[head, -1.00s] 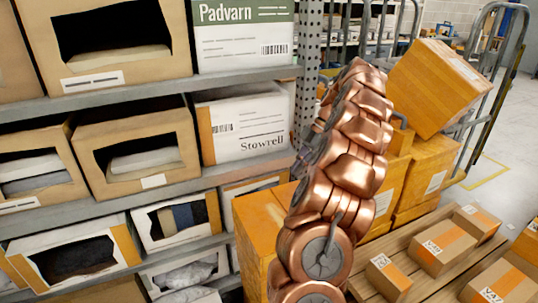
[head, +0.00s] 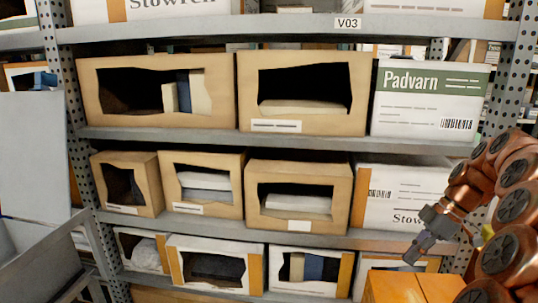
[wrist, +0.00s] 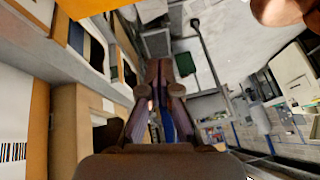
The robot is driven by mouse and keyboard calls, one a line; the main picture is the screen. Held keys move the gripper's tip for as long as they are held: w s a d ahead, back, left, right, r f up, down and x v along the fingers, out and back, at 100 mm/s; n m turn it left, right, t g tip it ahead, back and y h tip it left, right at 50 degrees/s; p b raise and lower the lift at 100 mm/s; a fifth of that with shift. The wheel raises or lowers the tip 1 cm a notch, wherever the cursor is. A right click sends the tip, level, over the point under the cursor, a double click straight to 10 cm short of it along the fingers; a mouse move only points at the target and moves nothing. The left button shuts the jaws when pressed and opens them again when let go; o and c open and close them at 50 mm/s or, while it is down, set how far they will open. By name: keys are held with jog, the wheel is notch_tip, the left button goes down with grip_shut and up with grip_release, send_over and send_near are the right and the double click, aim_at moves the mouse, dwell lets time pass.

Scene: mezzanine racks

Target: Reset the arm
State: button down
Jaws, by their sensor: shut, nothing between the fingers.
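My copper-coloured arm (head: 505,205) is bent at the right edge of the head view. My gripper (head: 413,256) hangs at its end, in front of the rack's right part, near the white Stowrell box (head: 395,195). It is shut and empty. In the wrist view the grey fingers of my gripper (wrist: 162,66) come together at the middle, with nothing held between them. Whether the gripper touches the rack cannot be told.
The rack's shelves (head: 250,141) hold several open-fronted cardboard boxes (head: 305,95) and a white and green Padvarn box (head: 428,105). An orange box (head: 395,287) is low beneath my gripper. A grey panel (head: 33,150) stands at the left. Perforated uprights (head: 72,110) edge the rack.

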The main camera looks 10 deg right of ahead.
jog(key=s+a+m+g+h, duration=0.15)
jog(key=s+a, duration=0.25)
jog(key=a, duration=0.6)
jog(key=s+a+m+g+h, duration=0.1)
jog(key=s+a+m, duration=0.2)
jog(key=a, duration=0.7)
jog(key=s+a+f+m+h, duration=0.2)
jog(key=s+a+f+m, duration=0.15)
jog(key=s, duration=0.55)
jog(key=s+a+f+m+h, duration=0.2)
jog(key=s+f+m, duration=0.2)
jog(key=s, duration=0.6)
notch_tip(320, 180, up, 14)
jog(key=p, duration=1.3)
jog(key=shift+w+m, duration=0.3)
jog(key=shift+w, duration=0.05)
jog(key=shift+d+f+y, duration=0.15)
jog(key=shift+y, duration=0.1)
